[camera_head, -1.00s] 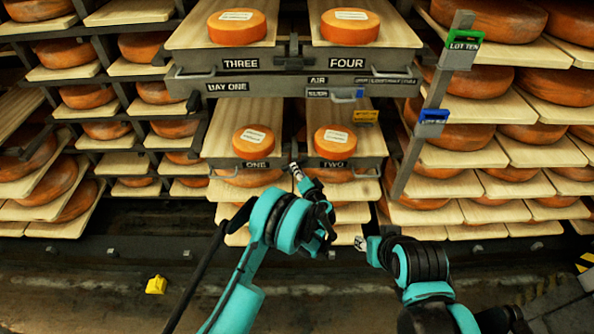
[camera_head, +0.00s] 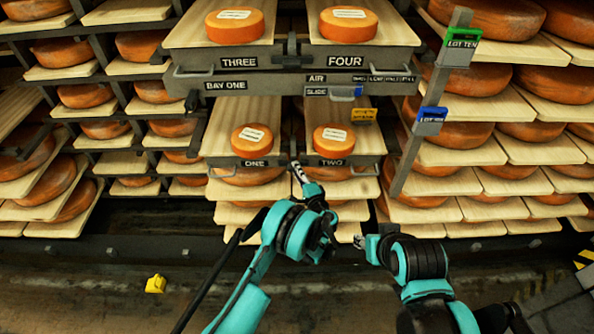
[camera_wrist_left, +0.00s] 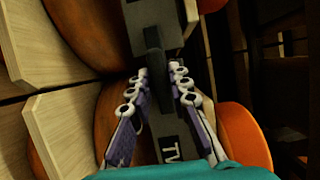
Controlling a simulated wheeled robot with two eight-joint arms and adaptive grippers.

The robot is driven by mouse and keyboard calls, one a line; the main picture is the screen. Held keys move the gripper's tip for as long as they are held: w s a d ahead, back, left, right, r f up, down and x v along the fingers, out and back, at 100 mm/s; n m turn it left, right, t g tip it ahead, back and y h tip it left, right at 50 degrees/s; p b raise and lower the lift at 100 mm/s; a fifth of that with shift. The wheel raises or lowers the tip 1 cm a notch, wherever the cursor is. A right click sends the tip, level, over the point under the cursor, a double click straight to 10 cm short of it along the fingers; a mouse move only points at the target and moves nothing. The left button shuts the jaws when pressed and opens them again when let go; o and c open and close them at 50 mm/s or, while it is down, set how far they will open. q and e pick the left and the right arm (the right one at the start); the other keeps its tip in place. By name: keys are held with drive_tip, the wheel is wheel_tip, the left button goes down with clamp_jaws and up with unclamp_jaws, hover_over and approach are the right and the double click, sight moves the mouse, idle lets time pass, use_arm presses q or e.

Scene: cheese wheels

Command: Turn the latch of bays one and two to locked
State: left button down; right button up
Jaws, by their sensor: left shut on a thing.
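My left gripper (camera_head: 297,172) is at the front of the lower shelf, between the plates marked ONE (camera_head: 255,163) and TWO (camera_head: 332,162). In the left wrist view its two pale, ringed fingers (camera_wrist_left: 158,92) are closed around a dark upright latch handle (camera_wrist_left: 153,60). The handle's far end rises past the fingers to a grey bracket (camera_wrist_left: 155,15). In the head view the gripper hides most of the latch. My right gripper (camera_head: 361,242) is low, right of the left arm and apart from the shelf; its fingers are too small to judge.
Orange cheese wheels sit on boards in bay one (camera_head: 252,139) and bay two (camera_head: 334,139). Above are bays THREE (camera_head: 239,62) and FOUR (camera_head: 345,61). A sloping post with green (camera_head: 461,45) and blue (camera_head: 430,121) tags stands to the right. A yellow object (camera_head: 156,284) lies on the floor.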

idle(0.4)
use_arm(q)
drive_tip(key=c, duration=1.5)
unclamp_jaws()
drive_tip(key=shift+s, duration=0.1)
drive_tip(key=v, duration=0.7)
drive_tip(key=shift+s+d, duration=0.1)
drive_tip(key=shift+s, duration=0.1)
